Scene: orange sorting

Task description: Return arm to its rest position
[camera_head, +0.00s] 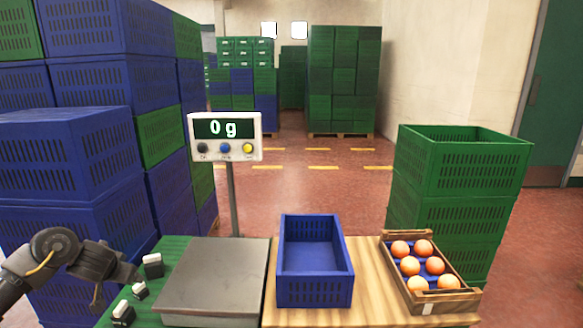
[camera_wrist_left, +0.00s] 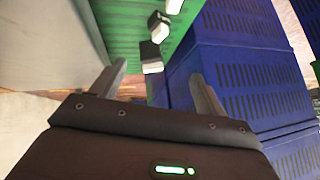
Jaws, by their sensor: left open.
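My left arm comes in from the left edge in the head view. Its gripper (camera_head: 97,298) hangs low at the left, beside the green part of the table and left of the scale plate. In the left wrist view my left gripper (camera_wrist_left: 160,78) has its two fingers wide apart with nothing between them. My right gripper is not in view.
The scale plate (camera_head: 213,278) is bare and its display (camera_head: 225,136) reads 0 g. An empty blue crate (camera_head: 314,293) stands beside a wooden box (camera_head: 446,301) of several oranges (camera_head: 410,266). Small black-and-white blocks (camera_head: 152,265) lie near my gripper. Blue crates (camera_head: 65,155) stand close left; green crates (camera_head: 455,175) stand right.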

